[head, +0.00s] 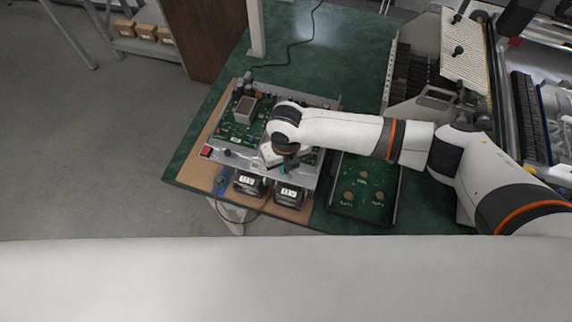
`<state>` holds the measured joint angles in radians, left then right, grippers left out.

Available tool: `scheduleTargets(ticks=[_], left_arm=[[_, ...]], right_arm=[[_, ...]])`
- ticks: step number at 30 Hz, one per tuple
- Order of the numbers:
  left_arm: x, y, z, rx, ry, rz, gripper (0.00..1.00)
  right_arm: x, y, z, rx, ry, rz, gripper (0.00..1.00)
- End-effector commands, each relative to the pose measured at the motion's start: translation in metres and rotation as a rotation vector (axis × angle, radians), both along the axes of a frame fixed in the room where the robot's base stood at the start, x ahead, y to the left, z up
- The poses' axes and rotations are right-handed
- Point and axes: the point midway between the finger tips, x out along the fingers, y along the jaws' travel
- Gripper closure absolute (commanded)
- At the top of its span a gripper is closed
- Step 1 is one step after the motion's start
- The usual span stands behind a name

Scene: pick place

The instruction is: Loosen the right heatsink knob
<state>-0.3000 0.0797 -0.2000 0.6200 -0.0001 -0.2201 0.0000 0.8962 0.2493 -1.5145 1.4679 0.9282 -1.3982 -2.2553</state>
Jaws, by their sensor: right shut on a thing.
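A circuit-board unit in a grey metal frame (218,158) sits on a wooden board (188,174) on the green table. A block-shaped part (245,109) stands on its circuit board at the left. A small dark knob (228,153) shows on the frame's front left. My right gripper (287,164) reaches down to the front right of this frame, its arm coming in from the right. It is shut at the place of the right heatsink knob. The knob itself is hidden behind the gripper and wrist. My left gripper is not in view.
A dark tray (345,208) with a green board lies to the right. Larger equipment (440,100) fills the table's right. Green table (350,60) is clear behind.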

Motion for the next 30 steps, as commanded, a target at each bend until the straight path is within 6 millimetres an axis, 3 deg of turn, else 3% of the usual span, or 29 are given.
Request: scheduleTargets(ticks=[15,30], left_arm=[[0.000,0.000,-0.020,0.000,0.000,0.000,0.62],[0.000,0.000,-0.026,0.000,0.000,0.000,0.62]], right_arm=[[-0.001,-0.001,-0.003,-0.002,0.002,0.446,1.00],[-0.001,0.000,-0.002,-0.001,0.004,0.631,1.00]])
